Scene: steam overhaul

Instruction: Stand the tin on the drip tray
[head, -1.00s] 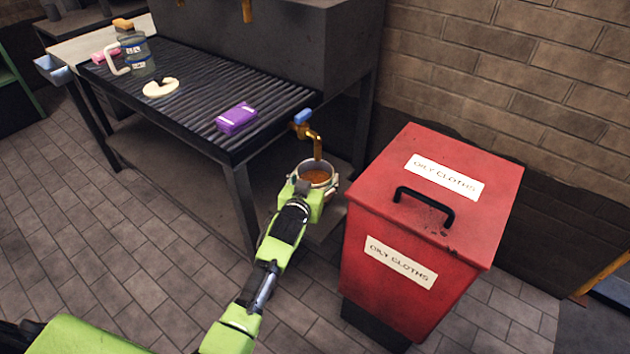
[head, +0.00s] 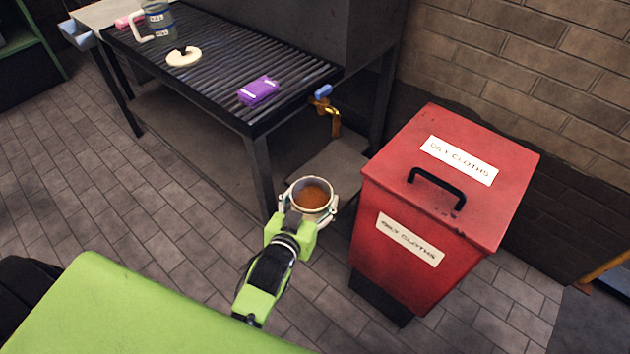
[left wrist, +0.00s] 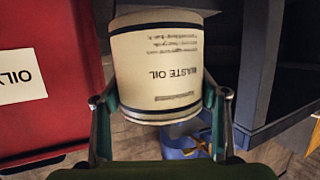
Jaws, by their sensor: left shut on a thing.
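The tin (head: 310,184) is a pale, open-topped can with brown liquid in it. In the left wrist view its cream label reads WASTE OIL (left wrist: 165,65), upside down in the picture. My left gripper (head: 308,208) is shut around the tin's sides and holds it roughly upright in front of the bench, left of the red bin. The tin is clear of the brass tap (head: 334,122). A ribbed black top (head: 215,68) covers the bench; I cannot tell whether this is the drip tray. My right gripper is not in view.
A purple packet (head: 259,90), a cream disc (head: 184,57) and a handled clear jug (head: 160,22) stand on the ribbed top. A red oily-cloths bin (head: 440,190) stands close right of the tin. Bare ribs lie between disc and packet.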

